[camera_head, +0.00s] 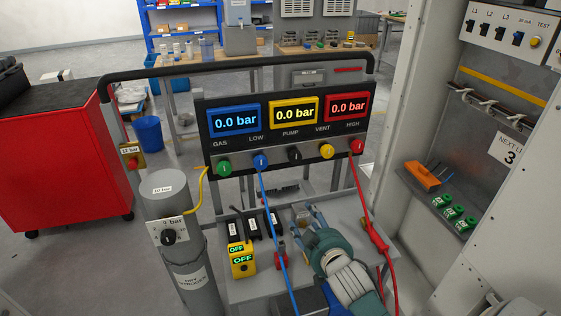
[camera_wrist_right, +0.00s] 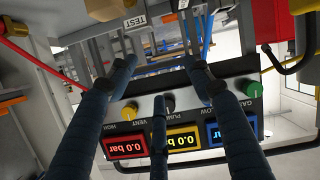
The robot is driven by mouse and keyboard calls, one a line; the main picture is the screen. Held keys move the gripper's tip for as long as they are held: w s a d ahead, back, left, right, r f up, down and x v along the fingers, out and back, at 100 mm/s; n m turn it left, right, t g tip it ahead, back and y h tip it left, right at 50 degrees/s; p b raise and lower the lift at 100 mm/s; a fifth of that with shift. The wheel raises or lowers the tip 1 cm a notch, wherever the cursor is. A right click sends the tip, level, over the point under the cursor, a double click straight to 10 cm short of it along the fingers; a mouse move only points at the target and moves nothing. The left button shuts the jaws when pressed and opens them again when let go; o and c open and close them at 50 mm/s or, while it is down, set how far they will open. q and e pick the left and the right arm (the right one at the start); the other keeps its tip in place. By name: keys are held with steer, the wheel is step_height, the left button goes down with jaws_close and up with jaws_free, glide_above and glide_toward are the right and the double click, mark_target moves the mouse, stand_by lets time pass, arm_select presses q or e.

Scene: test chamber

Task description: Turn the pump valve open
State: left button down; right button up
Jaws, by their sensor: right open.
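The pump valve is a black knob (camera_head: 294,154) below the PUMP label on the black gauge panel (camera_head: 222,142), between the blue and yellow knobs. In the right wrist view the panel appears upside down, and the black knob (camera_wrist_right: 168,101) shows between my fingers. My right gripper (camera_head: 309,212) is open and empty, low in front of the panel and below the knob. Its dark fingers (camera_wrist_right: 160,76) are spread and apart from the knob in the head view. The knob's exact turned position is too small to tell. My left gripper is not in view.
A blue hose (camera_head: 275,220) and a red hose (camera_head: 371,205) hang from the panel on both sides of my right gripper. A grey cylinder (camera_head: 181,264) stands left. A yellow box (camera_head: 241,261) reading OFF sits on the lower shelf. An open cabinet (camera_head: 447,80) stands right.

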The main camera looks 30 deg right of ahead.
mark_target(296, 159)
steer(key=w+d+r+t, duration=0.3)
steer(key=w+r+t, duration=0.15)
steer(key=r, duration=0.45)
steer(key=shift+g, duration=0.35)
steer(key=x, duration=1.1)
steer(key=shift+w+d+r+p, duration=0.1)
steer(key=shift+d+p, duration=0.25)
steer(key=c, duration=1.2)
